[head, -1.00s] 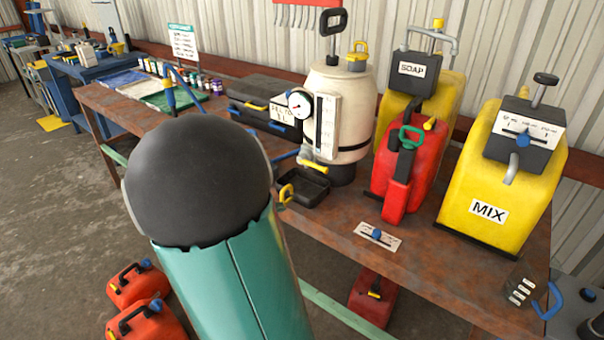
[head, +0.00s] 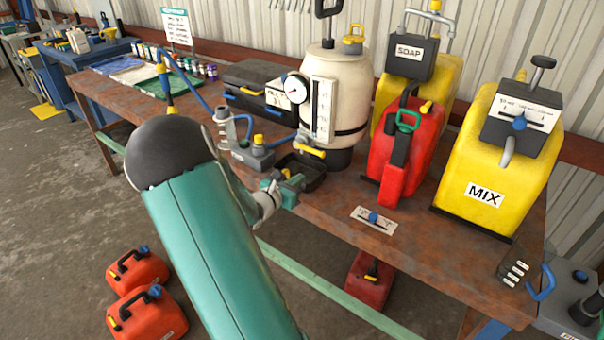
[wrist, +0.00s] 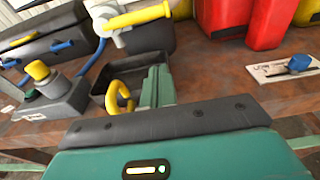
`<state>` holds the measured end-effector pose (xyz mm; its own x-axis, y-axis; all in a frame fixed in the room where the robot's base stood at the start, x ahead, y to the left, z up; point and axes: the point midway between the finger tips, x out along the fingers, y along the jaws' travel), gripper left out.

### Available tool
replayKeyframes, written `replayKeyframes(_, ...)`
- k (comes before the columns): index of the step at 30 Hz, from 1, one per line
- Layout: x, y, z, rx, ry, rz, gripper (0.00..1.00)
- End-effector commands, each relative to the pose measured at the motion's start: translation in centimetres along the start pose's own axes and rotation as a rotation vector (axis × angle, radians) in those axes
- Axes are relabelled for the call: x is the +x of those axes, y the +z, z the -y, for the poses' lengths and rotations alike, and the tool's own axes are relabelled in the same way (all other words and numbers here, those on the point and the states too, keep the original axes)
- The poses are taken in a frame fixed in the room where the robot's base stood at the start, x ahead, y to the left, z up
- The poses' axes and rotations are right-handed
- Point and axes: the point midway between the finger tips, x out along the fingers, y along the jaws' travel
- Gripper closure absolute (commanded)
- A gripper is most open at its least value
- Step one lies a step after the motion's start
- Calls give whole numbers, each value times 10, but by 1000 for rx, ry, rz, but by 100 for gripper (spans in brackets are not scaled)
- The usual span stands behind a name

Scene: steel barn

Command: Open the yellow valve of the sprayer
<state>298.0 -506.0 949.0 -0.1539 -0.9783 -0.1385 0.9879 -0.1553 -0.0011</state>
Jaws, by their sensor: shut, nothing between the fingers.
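The sprayer is a cream tank (head: 338,92) with a black pump handle and a round dial, standing on the bench. Its yellow valve (head: 312,151) is a lever low on the front left of the tank; in the wrist view the lever (wrist: 138,17) lies nearly level at the top, on a grey fitting. My teal gripper (head: 292,186) is shut and empty at the bench's front edge, in front of and below the valve, apart from it. In the wrist view my gripper (wrist: 158,75) points toward the tank, below the lever.
A black open tray (head: 301,174) sits under the valve. A yellow loop (wrist: 120,94) stands close left of my fingers. A grey box with a yellow knob (head: 254,155) is to the left. Red (head: 432,135) and yellow (head: 500,175) containers stand right of the tank.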

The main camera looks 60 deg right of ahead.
Motion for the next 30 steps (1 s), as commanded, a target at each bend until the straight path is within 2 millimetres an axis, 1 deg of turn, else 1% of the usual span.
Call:
replayKeyframes(6, 41, 0, 2, 1, -5, 0, 100)
replayKeyframes(15, 90, 1, 2, 1, -4, 0, 100)
replayKeyframes(18, 80, 17, 0, 5, 0, -1, 100)
replayKeyframes(22, 76, 30, 0, 4, 0, 0, 100)
replayKeyframes(26, 73, 37, 0, 3, -1, -1, 100)
replayKeyframes(30, 73, 38, 1, 2, -1, -1, 100)
